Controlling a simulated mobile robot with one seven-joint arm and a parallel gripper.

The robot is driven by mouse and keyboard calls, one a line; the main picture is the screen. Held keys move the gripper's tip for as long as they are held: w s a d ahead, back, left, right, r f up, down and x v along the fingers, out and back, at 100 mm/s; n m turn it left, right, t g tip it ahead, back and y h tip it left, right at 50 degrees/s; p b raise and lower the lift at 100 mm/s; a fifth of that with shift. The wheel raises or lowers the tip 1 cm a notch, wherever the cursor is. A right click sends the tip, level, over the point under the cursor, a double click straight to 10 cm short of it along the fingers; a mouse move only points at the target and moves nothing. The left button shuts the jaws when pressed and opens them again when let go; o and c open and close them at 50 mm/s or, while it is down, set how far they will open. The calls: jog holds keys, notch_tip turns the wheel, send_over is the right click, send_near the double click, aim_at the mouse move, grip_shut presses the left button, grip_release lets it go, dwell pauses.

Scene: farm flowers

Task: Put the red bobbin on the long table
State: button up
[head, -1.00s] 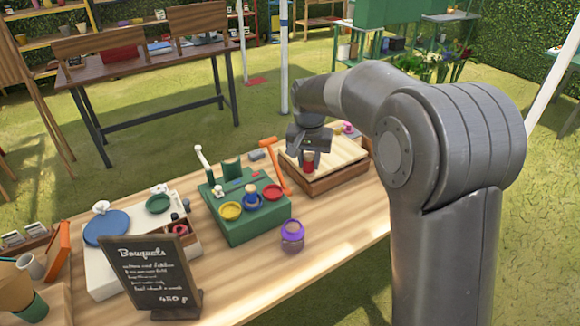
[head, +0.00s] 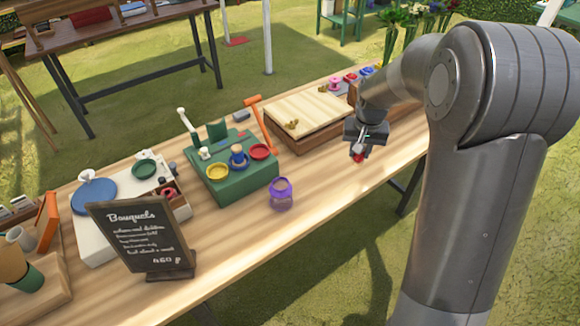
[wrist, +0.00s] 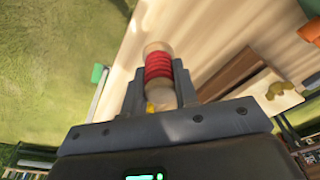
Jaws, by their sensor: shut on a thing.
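The red bobbin (wrist: 158,66) has red thread wound between pale wooden ends. In the wrist view it sits between the two fingers of my gripper (wrist: 158,88), which is shut on it. In the head view my gripper (head: 360,150) is near the right part of the long table (head: 330,190), to the right of the wooden box. The red bobbin (head: 358,155) shows small below the fingers. It looks held above the table top; the exact gap cannot be told.
A wooden box with a pale lid (head: 308,112) stands left of my gripper. The table top between the jar and my gripper is clear.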

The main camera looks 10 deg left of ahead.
jog(key=w+a+f, duration=0.1)
jog(key=a+f, duration=0.1)
jog(key=a, duration=0.1)
jog(key=w+a+f, duration=0.1)
jog(key=a+f, duration=0.1)
jog(key=a, duration=0.2)
jog(key=w+a+f, duration=0.1)
jog(key=a+f, duration=0.1)
jog(key=a, duration=0.1)
jog(key=shift+a+f, duration=0.4)
jog(key=shift+f, duration=1.95)
jog(key=shift+f, duration=0.15)
jog(key=o, duration=1)
jog(key=shift+c, duration=0.2)
